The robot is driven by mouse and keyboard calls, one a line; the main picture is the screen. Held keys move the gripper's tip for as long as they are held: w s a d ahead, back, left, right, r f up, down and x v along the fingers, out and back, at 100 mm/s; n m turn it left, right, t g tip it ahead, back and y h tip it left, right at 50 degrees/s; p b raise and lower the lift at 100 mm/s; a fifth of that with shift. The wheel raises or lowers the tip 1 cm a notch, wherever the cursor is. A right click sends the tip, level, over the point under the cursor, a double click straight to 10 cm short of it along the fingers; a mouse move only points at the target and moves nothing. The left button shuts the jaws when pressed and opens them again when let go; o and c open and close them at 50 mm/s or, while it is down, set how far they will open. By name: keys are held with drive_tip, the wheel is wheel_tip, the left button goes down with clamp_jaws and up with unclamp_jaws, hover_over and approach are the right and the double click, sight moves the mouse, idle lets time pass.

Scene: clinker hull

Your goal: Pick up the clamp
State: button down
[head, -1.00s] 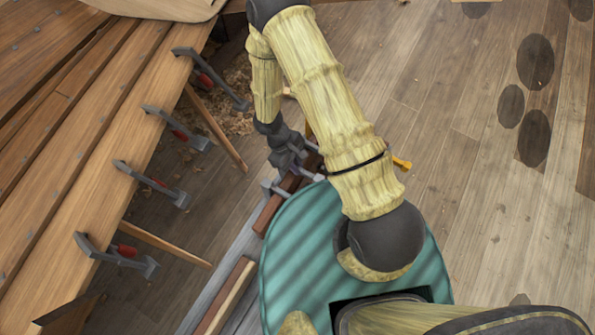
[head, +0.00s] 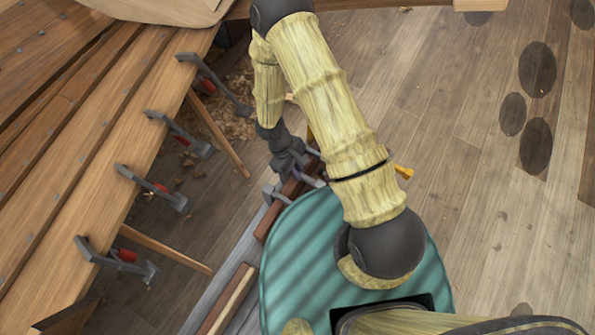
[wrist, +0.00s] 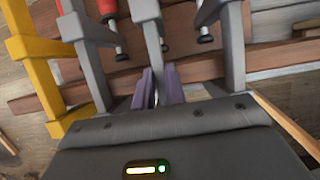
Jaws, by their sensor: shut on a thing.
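In the wrist view, my gripper (wrist: 161,88) has two purple finger pads, shut on the middle grey clamp (wrist: 146,10). A thin strip of its bar shows between the pads, and my palm hides the rest. Other grey clamps stand close by, one on the left (wrist: 87,60) and one on the right (wrist: 231,50). Black screw feet and a red handle show among them. In the head view, my gripper (head: 302,174) is low over a brown wooden rail, partly hidden by my arm.
A yellow clamp (wrist: 42,75) stands left of the grey ones. The wooden rail (wrist: 205,68) runs crosswise behind them. In the head view, several red-handled clamps (head: 178,133) hang along the hull's plank edge (head: 95,150). Open floor (head: 460,190) lies on the right.

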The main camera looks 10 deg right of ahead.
wheel_tip(320, 180, up, 18)
drive_tip(key=p, duration=0.1)
idle(0.4)
drive_tip(key=shift+s+f, duration=0.1)
idle(0.5)
